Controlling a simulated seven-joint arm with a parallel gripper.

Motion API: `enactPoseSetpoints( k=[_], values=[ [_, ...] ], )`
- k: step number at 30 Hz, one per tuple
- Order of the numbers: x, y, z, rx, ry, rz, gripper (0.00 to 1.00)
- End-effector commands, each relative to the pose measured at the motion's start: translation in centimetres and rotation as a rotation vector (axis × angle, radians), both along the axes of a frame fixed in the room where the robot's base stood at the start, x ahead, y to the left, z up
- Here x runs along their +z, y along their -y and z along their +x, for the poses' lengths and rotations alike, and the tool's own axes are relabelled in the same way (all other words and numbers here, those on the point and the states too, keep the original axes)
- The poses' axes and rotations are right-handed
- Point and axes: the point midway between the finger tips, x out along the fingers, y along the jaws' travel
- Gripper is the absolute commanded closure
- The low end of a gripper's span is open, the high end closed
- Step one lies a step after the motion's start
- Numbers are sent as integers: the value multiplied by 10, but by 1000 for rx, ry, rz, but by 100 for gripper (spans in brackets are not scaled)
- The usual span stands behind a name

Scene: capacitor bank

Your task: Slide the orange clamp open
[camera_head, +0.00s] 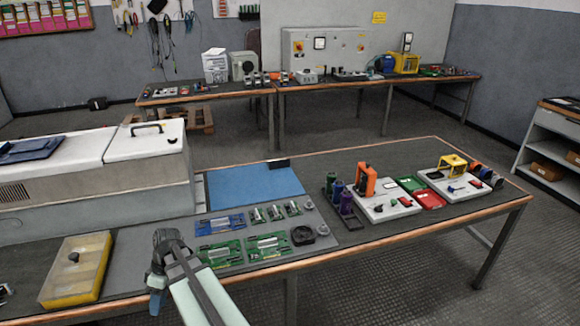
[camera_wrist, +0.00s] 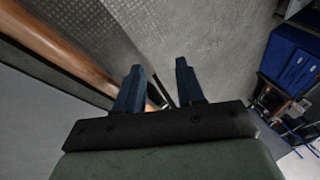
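The orange clamp (camera_head: 366,180) stands upright on a white board (camera_head: 388,208) on the right part of the near table, in the head view. My gripper (camera_wrist: 159,68) shows two dark blue fingers spread apart with nothing between them in the wrist view. In the head view my gripper (camera_head: 156,298) hangs low at the table's front edge, far to the left of the clamp. The clamp does not show in the wrist view, which holds mostly floor and a table edge.
Purple and green capacitors (camera_head: 341,196) stand just left of the clamp. Red and green trays (camera_head: 430,200) lie to its right, then a board with a yellow part (camera_head: 453,165). Green circuit boards (camera_head: 268,246) and a blue mat (camera_head: 254,183) lie between gripper and clamp.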

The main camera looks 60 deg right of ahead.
Motion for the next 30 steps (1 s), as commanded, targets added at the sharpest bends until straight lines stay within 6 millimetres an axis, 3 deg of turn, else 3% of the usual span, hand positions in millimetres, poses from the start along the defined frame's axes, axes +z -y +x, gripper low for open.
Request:
enactPoseSetpoints(
  k=[5, 9, 16, 23, 30],
  values=[
    [52, 51, 19, 51, 117, -8, 62],
    [85, 119, 31, 93, 192, -57, 62],
    [109, 248, 28, 134, 229, -173, 62],
    [129, 383, -2, 170, 217, -290, 62],
    [155, 517, -61, 210, 172, -394, 62]
  ],
)
